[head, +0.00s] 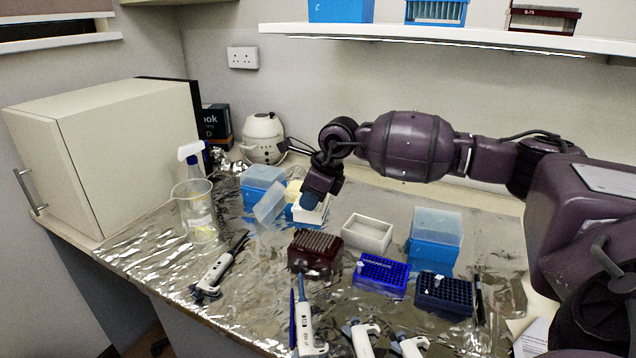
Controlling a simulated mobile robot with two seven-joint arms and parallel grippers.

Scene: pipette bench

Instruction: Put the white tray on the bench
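An open white tray (367,233) sits upright on the foil-covered bench (265,300), near the middle and behind the blue racks. My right gripper (312,203) reaches in from the right and points down, to the left of this tray and apart from it. A second white, box-like piece (312,215) is right under the gripper's fingers, beside a blue box. The fingers are small and partly hidden, so I cannot tell whether they grip it. My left gripper is not in view.
Around the gripper are a blue tip box (262,188) with a clear lid, a dark red tip rack (314,255) and a beaker (198,215). Blue racks (380,276), another blue tip box (435,245) and several pipettes (304,325) fill the front and right. A shelf (450,40) hangs above.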

